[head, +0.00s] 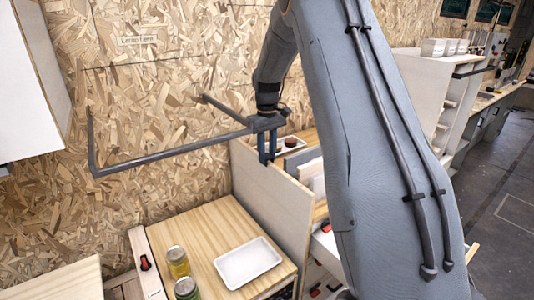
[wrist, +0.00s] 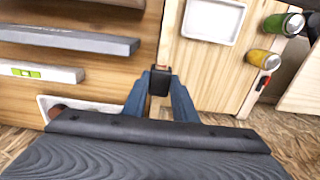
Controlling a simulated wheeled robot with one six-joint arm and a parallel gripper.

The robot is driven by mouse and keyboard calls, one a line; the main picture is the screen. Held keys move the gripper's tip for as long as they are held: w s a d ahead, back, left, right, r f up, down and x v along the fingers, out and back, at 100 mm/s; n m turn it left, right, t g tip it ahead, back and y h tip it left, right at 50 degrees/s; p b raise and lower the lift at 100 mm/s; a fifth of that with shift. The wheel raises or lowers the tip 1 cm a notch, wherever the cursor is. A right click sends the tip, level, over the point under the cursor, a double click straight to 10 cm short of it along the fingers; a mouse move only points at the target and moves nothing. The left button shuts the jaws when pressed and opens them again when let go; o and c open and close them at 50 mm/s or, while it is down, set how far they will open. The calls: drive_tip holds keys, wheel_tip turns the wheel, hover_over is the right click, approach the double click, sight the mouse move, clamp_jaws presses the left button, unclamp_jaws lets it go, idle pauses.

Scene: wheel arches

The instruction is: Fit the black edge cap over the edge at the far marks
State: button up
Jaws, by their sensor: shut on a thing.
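The black edge cap (wrist: 159,82) is between the blue fingers of my gripper (wrist: 160,100) in the wrist view. My gripper (head: 267,155) is shut on it, at the far part of the upright wooden panel's top edge (head: 272,171) in the head view. The panel's edge also runs away from the cap in the wrist view (wrist: 170,45). A small orange-brown mark (wrist: 163,67) shows just beyond the cap. The cap is hard to make out in the head view, and I cannot tell whether it is seated on the edge or just above it.
A white tray (head: 247,263) and two cans, yellow (head: 177,262) and green (head: 187,288), stand on the wooden top left of the panel. Right of it, another tray (head: 290,145) holds a brown round thing.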

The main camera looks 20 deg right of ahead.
drive_tip(key=shift+f, duration=0.25)
drive_tip(key=o, duration=1.1)
drive_tip(key=shift+r+b, duration=1.3)
drive_tip(key=shift+r, duration=2.65)
